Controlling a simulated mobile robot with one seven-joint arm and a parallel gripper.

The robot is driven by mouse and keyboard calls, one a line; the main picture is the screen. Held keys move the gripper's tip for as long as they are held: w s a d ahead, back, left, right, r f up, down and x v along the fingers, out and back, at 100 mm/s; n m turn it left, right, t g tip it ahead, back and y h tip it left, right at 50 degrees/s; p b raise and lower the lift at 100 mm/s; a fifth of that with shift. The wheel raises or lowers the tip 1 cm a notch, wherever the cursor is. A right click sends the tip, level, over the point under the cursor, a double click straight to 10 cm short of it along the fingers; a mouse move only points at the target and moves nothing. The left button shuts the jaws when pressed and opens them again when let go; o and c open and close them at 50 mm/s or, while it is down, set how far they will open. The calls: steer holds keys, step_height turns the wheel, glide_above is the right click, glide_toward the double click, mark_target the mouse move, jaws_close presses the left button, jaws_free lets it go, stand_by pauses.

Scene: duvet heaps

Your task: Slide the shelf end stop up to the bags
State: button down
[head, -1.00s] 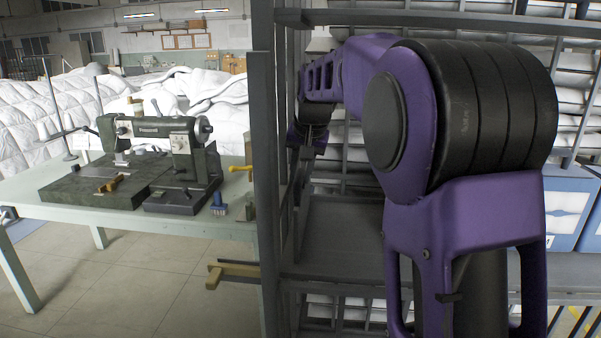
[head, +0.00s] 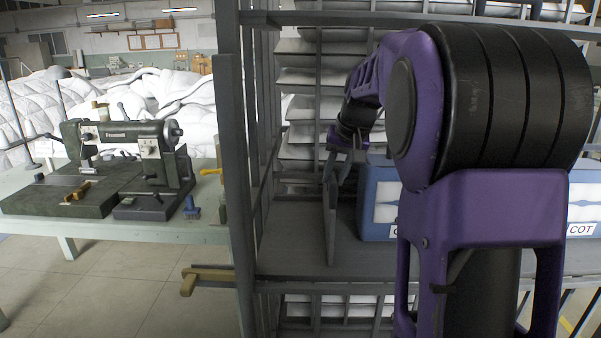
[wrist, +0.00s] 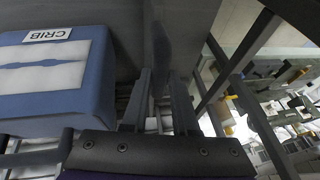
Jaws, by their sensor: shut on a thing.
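The shelf end stop (head: 330,222) is a thin grey upright plate on the grey shelf board in the head view. My gripper (head: 343,155) is shut on its upper part, and its two fingers (wrist: 158,100) show on either side of the plate in the wrist view. The nearest bag (head: 376,205) is blue with a pale front panel and stands right of the end stop, with a narrow gap between them. In the wrist view this bag (wrist: 55,100) reads CRIB and lies left of the fingers. Another blue bag (head: 581,205) reads COT. My arm hides what lies between the bags.
A grey shelf post (head: 232,170) and side bars stand left of the end stop. A pale green table (head: 110,228) with a sewing machine (head: 140,150) stands further left. A wooden-tipped bracket (head: 205,278) juts from the post. The shelf board (head: 290,240) left of the plate is bare.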

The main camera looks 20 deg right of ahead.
steer(key=s+d, duration=0.2)
steer(key=d, duration=0.5)
steer(key=shift+s+p, duration=0.15)
steer(key=shift+p, duration=0.15)
steer(key=c, duration=1)
jaws_free()
steer(key=shift+r, duration=0.1)
steer(key=p+v, duration=0.2)
steer(key=v, duration=1.5)
steer(key=shift+r+p, duration=0.1)
steer(key=shift+p, duration=0.3)
